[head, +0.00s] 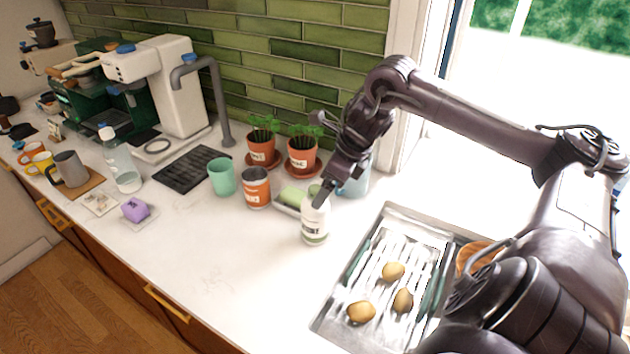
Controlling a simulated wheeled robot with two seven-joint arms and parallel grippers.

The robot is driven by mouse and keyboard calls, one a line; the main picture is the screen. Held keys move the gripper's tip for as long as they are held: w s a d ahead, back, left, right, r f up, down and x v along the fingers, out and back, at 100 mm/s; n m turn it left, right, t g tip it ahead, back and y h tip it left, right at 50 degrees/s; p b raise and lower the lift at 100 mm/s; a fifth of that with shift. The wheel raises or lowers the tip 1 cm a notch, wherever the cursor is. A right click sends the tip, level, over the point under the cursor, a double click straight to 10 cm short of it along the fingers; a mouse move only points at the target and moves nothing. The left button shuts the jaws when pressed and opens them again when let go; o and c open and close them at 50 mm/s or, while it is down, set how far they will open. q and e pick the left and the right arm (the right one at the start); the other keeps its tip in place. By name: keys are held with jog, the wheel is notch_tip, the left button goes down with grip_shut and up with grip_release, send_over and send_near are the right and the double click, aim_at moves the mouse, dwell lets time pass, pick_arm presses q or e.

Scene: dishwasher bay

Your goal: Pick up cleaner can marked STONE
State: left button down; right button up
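A white can (315,228) with a dark-printed label stands upright on the counter, left of the sink. The print is too small to read, so I cannot tell whether it says STONE. My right gripper (322,192) reaches down from the upper right to the top of this can. One dark finger overlaps the can's upper part; the other finger is hidden, so its grip is unclear. An orange can (256,190) with a white label and grey top stands further left. My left gripper is out of view.
A green sponge (293,196) in a tray is behind the white can. A teal cup (222,177) and potted herbs (303,152) stand nearby. The sink (335,318) with several potatoes is to the right. The front counter left of the sink is clear.

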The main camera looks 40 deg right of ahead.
aim_at(315, 218)
jog(key=shift+w+f, duration=0.25)
jog(key=shift+f, duration=0.05)
jog(key=shift+w+f+p, duration=0.15)
jog(key=shift+f+p, duration=0.25)
jog(key=shift+w+a+f+p, duration=0.1)
jog(key=shift+a+f+p, duration=0.3)
jog(key=shift+f+p, duration=0.15)
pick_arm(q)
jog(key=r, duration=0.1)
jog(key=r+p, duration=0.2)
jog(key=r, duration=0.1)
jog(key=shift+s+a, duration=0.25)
pick_arm(e)
jog(key=x, duration=0.4)
jog(key=shift+w+f, duration=0.1)
jog(key=shift+f, duration=0.3)
jog(key=shift+c, duration=1.1)
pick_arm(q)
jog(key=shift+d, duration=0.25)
pick_arm(e)
jog(key=c, duration=1.4)
jog(key=shift+r, duration=0.1)
